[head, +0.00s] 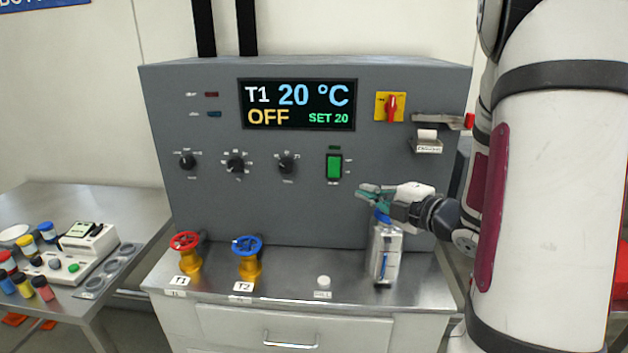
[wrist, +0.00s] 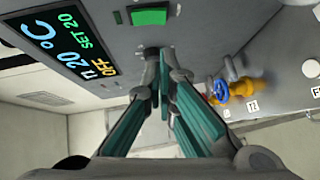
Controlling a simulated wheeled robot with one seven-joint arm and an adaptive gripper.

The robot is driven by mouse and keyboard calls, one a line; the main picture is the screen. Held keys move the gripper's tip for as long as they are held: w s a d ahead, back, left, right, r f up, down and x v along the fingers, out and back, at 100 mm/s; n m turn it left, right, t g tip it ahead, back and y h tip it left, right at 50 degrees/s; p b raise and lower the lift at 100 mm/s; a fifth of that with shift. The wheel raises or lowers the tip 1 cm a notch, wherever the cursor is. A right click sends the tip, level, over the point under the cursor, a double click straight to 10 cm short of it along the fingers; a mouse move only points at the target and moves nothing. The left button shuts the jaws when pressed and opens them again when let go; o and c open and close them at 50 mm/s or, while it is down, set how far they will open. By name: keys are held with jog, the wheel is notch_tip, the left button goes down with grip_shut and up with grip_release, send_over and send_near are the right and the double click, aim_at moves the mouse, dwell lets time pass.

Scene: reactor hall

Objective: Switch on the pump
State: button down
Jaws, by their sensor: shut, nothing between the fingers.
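A green rocker switch (head: 334,166) in a black frame sits on the grey control panel (head: 210,215), right of the knobs. Its small label is too blurred to read, so I cannot confirm that it is the pump switch. A dim green lamp (head: 334,148) is above it. The switch also shows at the top of the wrist view (wrist: 148,17). My gripper (head: 364,190) is shut and empty, with teal finger pads, below and right of the switch. In the wrist view its fingertips (wrist: 160,58) are near the panel, apart from the switch. Whether they touch the panel is unclear.
The display (head: 298,104) reads T1 20 °C, OFF, SET 20. A red rotary switch (head: 391,108) on yellow is upper right. Red (head: 186,241) and blue (head: 247,245) valve wheels stand on the steel counter. A metal canister (head: 384,254) stands below my gripper.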

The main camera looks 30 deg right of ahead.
aim_at(334, 167)
jog(key=shift+s+a+f+n+y, duration=0.4)
jog(key=shift+n+y, duration=0.2)
jog(key=shift+y, duration=0.2)
jog(key=shift+w, duration=0.2)
jog(key=d+x, duration=0.2)
jog(key=x, duration=1)
jog(key=shift+w+d+p, duration=0.35)
jog(key=shift+w+p, duration=0.05)
jog(key=shift+w, duration=0.2)
jog(key=shift+r, duration=0.15)
